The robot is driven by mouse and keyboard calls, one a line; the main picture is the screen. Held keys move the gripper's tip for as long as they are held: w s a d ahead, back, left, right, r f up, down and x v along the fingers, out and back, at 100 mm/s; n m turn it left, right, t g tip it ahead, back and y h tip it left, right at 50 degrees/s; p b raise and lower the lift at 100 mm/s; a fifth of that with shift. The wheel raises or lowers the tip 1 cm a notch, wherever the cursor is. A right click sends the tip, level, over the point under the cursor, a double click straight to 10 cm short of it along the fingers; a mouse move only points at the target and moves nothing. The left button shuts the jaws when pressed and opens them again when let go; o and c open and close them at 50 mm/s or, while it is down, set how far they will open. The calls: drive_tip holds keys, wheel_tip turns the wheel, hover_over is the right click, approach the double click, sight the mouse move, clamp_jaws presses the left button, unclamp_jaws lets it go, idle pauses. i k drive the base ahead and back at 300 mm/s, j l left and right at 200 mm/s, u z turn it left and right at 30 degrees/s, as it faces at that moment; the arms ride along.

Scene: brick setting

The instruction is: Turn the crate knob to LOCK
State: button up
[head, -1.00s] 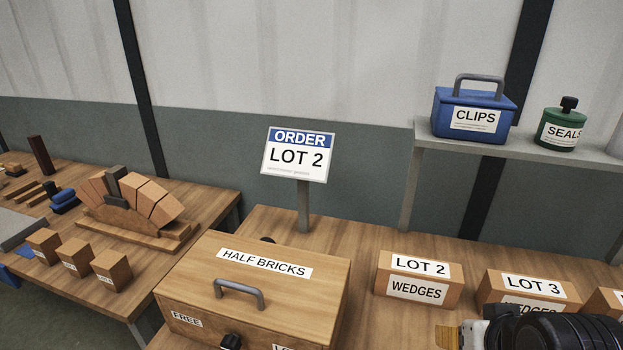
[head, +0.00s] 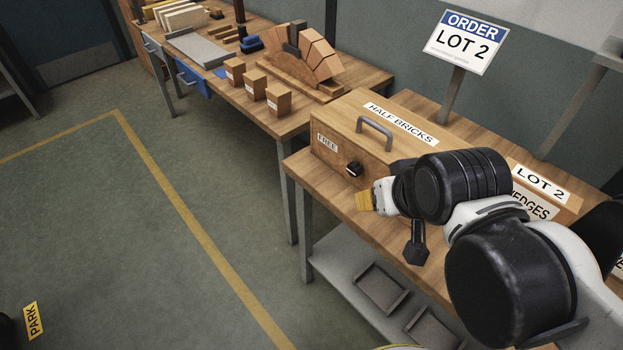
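The wooden HALF BRICKS crate (head: 345,108) stands on the bench, its lid down and a grey handle on top. Its small black knob (head: 354,169) is on the front face, to the right of the FREE label (head: 327,143). Which way the knob points is too small to tell. My arm covers the right part of the crate's front, and no LOCK label shows. My gripper (head: 388,212) is at the end of the black and white arm, right of and below the knob in the picture, apparently apart from it. Its fingers are not clear enough to read.
The ORDER LOT 2 sign (head: 464,42) stands behind the crate. A LOT 2 wedges box (head: 540,185) is to the right, partly behind my arm. Another bench (head: 335,95) holds an arch of bricks and small blocks.

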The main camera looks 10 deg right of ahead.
sight(354, 169)
drive_tip(key=k+z, duration=0.7)
drive_tip(key=k, duration=0.15)
